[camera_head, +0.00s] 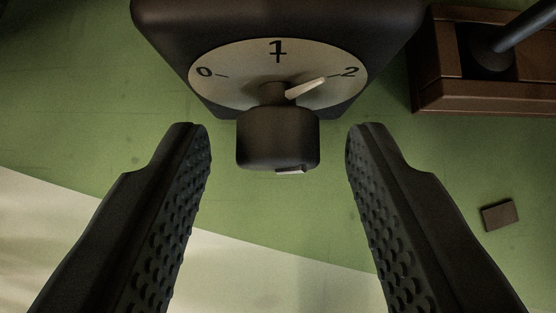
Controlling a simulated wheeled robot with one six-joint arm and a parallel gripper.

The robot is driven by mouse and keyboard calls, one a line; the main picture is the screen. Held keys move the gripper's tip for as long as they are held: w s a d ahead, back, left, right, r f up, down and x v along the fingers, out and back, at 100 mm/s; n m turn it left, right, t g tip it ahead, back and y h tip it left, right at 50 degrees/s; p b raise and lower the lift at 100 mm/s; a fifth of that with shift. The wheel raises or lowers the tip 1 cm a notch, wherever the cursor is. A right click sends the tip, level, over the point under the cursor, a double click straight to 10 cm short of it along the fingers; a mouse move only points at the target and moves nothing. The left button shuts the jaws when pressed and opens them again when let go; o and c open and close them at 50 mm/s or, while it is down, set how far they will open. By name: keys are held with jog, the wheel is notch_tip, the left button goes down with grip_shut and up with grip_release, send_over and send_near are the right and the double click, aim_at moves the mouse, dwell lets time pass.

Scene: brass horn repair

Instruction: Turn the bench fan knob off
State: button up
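The fan knob (278,138) is a dark round knob standing out from a pale dial (232,70) marked 0, 1 and 2. Its white pointer (306,87) points toward the 2 on the right. The dial is on the face of a dark fan base (163,22) at the top of the view. My gripper (278,135) is open, with one textured finger on each side of the knob. A clear gap shows between each finger and the knob, and neither finger appears to touch it.
A brown box (480,98) with a dark rod (528,27) in it stands at the upper right. A small brown block (499,215) lies at the right on the green surface (85,110). A pale area (50,215) crosses the lower part. The left side is clear.

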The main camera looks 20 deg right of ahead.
jog(key=c, duration=0.8)
jog(key=shift+w+a+n+g+h, duration=0.1)
jog(key=shift+a+n+g+h, duration=0.25)
jog(key=shift+h, duration=0.45)
jog(key=shift+n+g+h, duration=0.25)
jog(key=shift+n+h, duration=0.3)
jog(key=shift+h, duration=0.25)
jog(key=o, duration=1)
jog(key=v, duration=1.7)
jog(key=shift+a, duration=0.2)
